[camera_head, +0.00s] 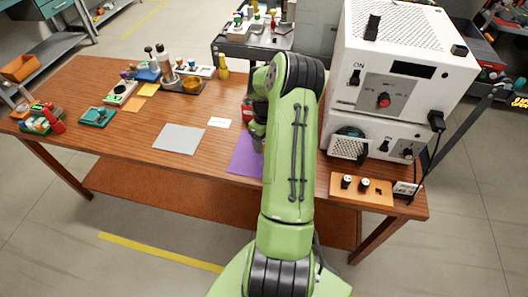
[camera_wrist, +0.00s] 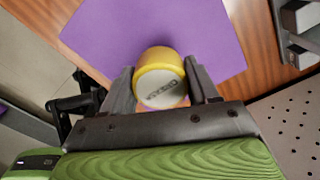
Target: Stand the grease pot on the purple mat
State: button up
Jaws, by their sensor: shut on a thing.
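The purple mat (camera_head: 244,155) lies on the wooden table, left of my green arm in the head view, which hides part of it. In the wrist view the purple mat (camera_wrist: 150,22) fills the upper middle. A yellow pot with a pale grey lid, the grease pot (camera_wrist: 160,76), sits between the two fingers of my gripper (camera_wrist: 161,88), with dark lettering on its lid. My gripper is shut on it. The pot overlaps the mat's near part in this view; I cannot tell whether it touches the mat. In the head view my arm hides the pot.
White machines (camera_head: 405,60) stand close to the right of my arm. A wooden block with knobs (camera_head: 361,188) lies at the front right. Bottles and small items crowd the table's back left.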

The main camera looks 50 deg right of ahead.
notch_tip(320, 180, down, 4)
jog(key=shift+f+b, duration=0.1)
jog(key=shift+b, duration=0.25)
jog(key=shift+f, duration=0.15)
jog(key=o, duration=1.1)
